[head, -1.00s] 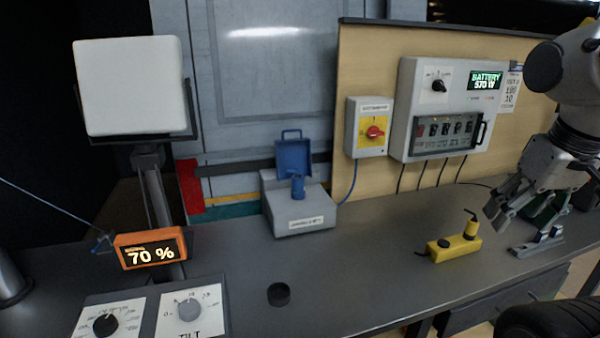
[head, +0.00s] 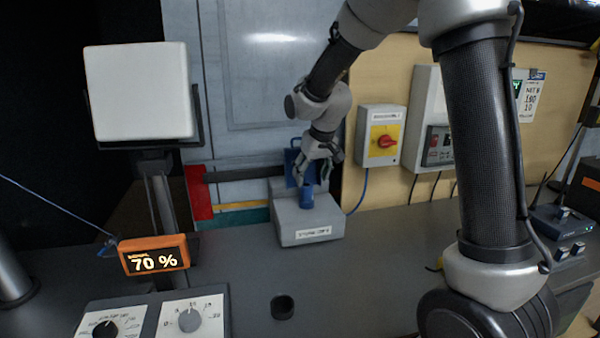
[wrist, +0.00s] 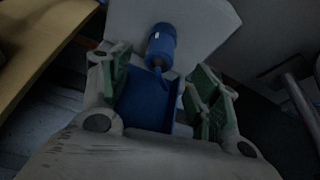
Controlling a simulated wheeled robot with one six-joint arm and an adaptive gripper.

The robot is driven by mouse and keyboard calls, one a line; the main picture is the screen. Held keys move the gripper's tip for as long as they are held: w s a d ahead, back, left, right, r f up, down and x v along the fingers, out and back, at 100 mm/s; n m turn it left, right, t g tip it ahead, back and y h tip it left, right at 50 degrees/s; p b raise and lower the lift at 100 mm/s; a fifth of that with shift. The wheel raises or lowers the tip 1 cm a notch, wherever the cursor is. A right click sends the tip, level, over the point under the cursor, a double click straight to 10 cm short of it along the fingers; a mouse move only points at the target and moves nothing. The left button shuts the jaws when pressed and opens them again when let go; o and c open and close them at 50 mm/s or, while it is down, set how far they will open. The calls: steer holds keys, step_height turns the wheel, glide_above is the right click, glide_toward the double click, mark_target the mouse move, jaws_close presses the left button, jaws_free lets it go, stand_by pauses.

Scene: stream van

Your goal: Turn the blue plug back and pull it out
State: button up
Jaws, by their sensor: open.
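The blue plug (head: 307,194) stands upright on top of the grey socket box (head: 308,225) at the back of the bench, in front of the raised blue lid (head: 291,170). My gripper (head: 311,178) is above and just behind the plug, fingers pointing down, partly covering the lid. In the wrist view the plug (wrist: 161,46) lies beyond the fingertips, and the open green-padded fingers (wrist: 165,95) stand apart with nothing between them but the blue lid (wrist: 150,100) behind. The plug's lower end is hidden inside the socket.
An orange 70 % display (head: 154,254) and dial panels (head: 188,316) stand at the left. A black round piece (head: 283,307) lies in front.

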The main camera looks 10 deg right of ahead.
mark_target(306, 185)
steer(key=x, duration=0.7)
steer(key=shift+w+f, duration=0.1)
steer(key=shift+f, duration=0.15)
steer(key=c, duration=1.2)
steer(key=shift+m+h, duration=0.6)
steer(key=shift+m, duration=1.1)
steer(key=shift+m+h, duration=0.3)
steer(key=shift+m, duration=0.5)
steer(key=shift+m+h, duration=0.3)
steer(key=shift+m, duration=0.5)
steer(key=shift+m+g+h, duration=0.4)
steer(key=shift+m+h, duration=0.1)
steer(key=shift+m, duration=1)
